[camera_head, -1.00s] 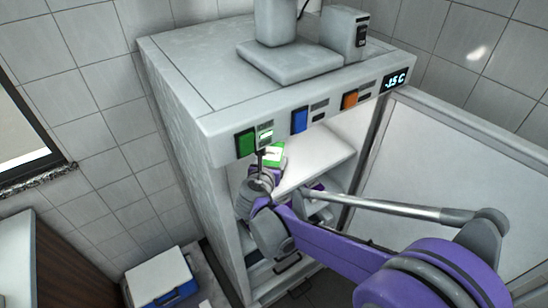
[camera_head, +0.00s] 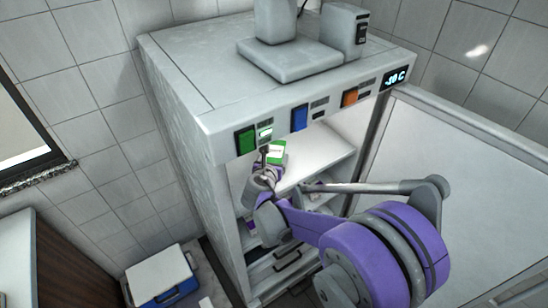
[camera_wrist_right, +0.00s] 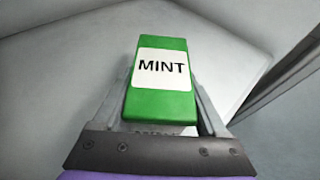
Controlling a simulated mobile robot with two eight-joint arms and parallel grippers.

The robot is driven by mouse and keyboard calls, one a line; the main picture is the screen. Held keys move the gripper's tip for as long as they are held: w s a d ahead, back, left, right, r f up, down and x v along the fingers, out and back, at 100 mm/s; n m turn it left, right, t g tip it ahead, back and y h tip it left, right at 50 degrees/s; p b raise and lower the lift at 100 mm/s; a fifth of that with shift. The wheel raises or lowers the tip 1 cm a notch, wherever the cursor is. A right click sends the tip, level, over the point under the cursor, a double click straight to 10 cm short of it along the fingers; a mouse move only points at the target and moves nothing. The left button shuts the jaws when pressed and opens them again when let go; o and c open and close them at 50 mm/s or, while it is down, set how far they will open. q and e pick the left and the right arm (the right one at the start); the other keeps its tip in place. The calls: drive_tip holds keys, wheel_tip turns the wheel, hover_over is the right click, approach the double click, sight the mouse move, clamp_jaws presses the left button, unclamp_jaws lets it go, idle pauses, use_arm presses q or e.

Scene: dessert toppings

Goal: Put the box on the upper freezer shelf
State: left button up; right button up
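The box (camera_wrist_right: 160,103) is green with a white label reading MINT. In the right wrist view it sits between the two fingers of my right gripper (camera_wrist_right: 162,112), which look closed on its sides. In the head view the box (camera_head: 277,152) shows inside the open freezer (camera_head: 190,110), at the upper shelf (camera_head: 318,160). My right gripper (camera_head: 268,160) reaches in from the front, just below the green panel. I cannot tell whether the box touches the shelf. My left gripper is not in view.
The freezer door (camera_head: 470,165) stands open at the right. Lower shelves and drawers (camera_head: 285,262) lie below my arm. A scale-like device (camera_head: 290,60) stands on the freezer top. A blue and white cooler (camera_head: 162,277) is on the floor at left.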

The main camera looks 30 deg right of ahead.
drive_tip(key=o, duration=0.4)
drive_tip(key=shift+c, duration=0.2)
drive_tip(key=shift+r, duration=0.15)
drive_tip(key=v, duration=1.1)
drive_tip(key=shift+s+a+r, duration=0.15)
drive_tip(key=shift+s+r, duration=0.05)
drive_tip(key=shift+s, duration=0.15)
drive_tip(key=s+a+f+m+g+y, duration=0.1)
drive_tip(key=s+a+f+m+y, duration=0.1)
drive_tip(key=s+m, duration=0.4)
drive_tip(key=s+a+f+m+g+y, duration=0.2)
drive_tip(key=s+m, duration=0.5)
drive_tip(key=m, duration=0.5)
drive_tip(key=s+a+f+m+g+y, duration=0.1)
drive_tip(key=s+a+f+m+y, duration=0.2)
drive_tip(key=m, duration=0.6)
drive_tip(key=shift+s+a+f+m+g+y, duration=0.4)
drive_tip(key=shift+s+f+y, duration=0.45)
drive_tip(key=shift+s, duration=0.95)
drive_tip(key=shift+r, duration=0.15)
